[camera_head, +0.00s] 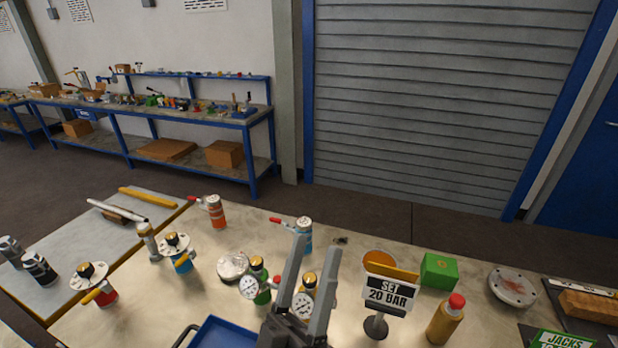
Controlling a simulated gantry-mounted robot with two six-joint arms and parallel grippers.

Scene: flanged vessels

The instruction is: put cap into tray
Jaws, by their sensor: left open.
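My left gripper (315,248) reaches up from the bottom middle of the head view, over the bench. Its two grey fingers stand apart with nothing held between them. A blue tray (228,336) with a dark handle is cut off by the bottom edge, left of the gripper. Which thing is the cap I cannot tell. A round grey metal disc (232,266) lies left of the gripper. A gauge vessel with a gold top (305,285) stands behind the fingers and is partly hidden. Another gauge vessel, green (262,294), stands just left of them. My right gripper is out of view.
Flanged vessels, red (106,297) and blue (183,265), stand on the left. A sign (388,290), a yellow bottle (446,318), a green box (439,270) and a flange (512,287) stand on the right.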

